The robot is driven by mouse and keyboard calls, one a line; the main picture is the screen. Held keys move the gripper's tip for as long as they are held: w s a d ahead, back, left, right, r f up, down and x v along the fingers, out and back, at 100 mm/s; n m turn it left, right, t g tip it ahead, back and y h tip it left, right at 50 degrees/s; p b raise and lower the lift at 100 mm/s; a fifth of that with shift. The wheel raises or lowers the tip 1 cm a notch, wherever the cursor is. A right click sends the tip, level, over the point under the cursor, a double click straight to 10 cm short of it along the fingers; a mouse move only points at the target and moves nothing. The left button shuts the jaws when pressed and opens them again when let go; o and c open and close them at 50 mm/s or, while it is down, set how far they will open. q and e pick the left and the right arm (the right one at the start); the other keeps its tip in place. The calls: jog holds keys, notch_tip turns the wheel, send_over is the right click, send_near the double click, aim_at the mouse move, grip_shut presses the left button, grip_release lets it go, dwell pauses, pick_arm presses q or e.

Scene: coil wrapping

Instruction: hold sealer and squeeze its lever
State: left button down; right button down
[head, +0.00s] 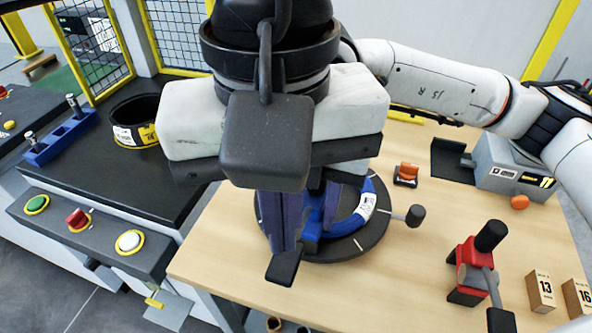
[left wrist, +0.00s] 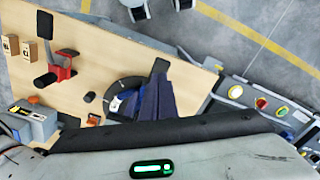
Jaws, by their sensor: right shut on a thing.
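My left gripper (head: 284,245) is the near, lower one in the head view, pointing down. Its purple fingers lie close together, with no clear gap, and also show in the left wrist view (left wrist: 155,100). A black lever pad (head: 284,268) shows at their tips; contact is hard to judge. Beside them is a bright blue body (head: 311,226), which I take for the sealer. My right gripper (head: 326,206) is mostly hidden behind the left one and is shut on that sealer at the coil. The blue coil (head: 352,220) with a white label lies on a black turntable (head: 345,250).
A red tool with black handles (head: 468,262) stands at the right, near small numbered boxes (head: 541,291). A grey machine (head: 505,165) and an orange item (head: 405,173) are farther back. A black coil (head: 135,112) and a button panel (head: 95,233) are left. The table's front is clear.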

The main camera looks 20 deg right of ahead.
aim_at(284, 262)
pick_arm(q)
jog(key=shift+f, duration=2.25)
pick_arm(e)
jog(key=shift+s+f, duration=0.2)
jog(key=shift+f, duration=0.15)
pick_arm(q)
jog(key=shift+w+f, duration=0.1)
jog(key=shift+f, duration=2)
pick_arm(e)
jog(key=shift+s+a, duration=0.1)
pick_arm(q)
jog(key=shift+r, duration=2.15)
jog(key=shift+r, duration=2.5)
